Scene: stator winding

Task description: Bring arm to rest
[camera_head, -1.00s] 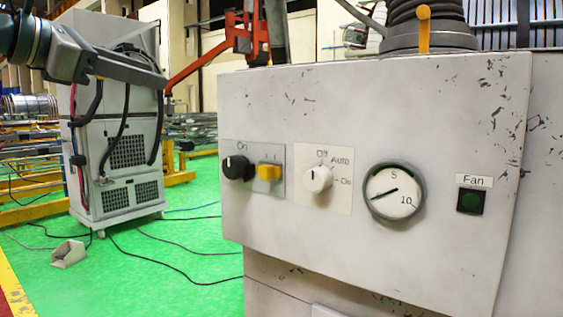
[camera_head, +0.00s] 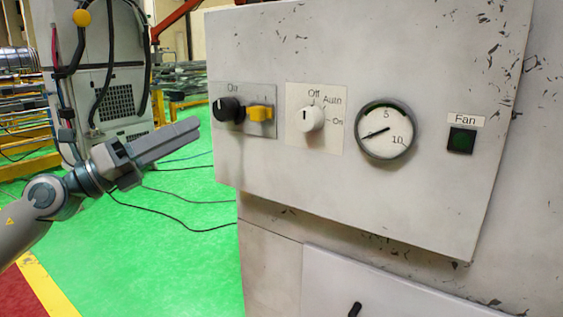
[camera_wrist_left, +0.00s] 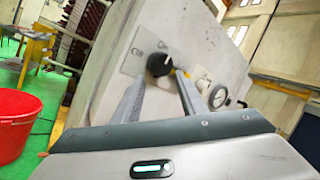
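My left gripper (camera_head: 188,130) is in the left part of the head view, left of the control panel (camera_head: 350,200). Its fingers point up and right towards the black knob (camera_head: 228,109) and appear apart from it. In the left wrist view the two fingers (camera_wrist_left: 160,82) stand apart with nothing held between them, and the black knob (camera_wrist_left: 159,64) shows beyond their tips. The panel also carries a yellow switch (camera_head: 261,113), a white knob (camera_head: 312,118), a round gauge (camera_head: 386,131) and a dark green Fan button (camera_head: 461,140). My right gripper is not in view.
A grey cabinet (camera_head: 108,98) with hanging cables stands behind my left arm. Green floor (camera_head: 180,265) with loose cables lies open below the gripper. A red bucket (camera_wrist_left: 17,125) stands at the left in the left wrist view.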

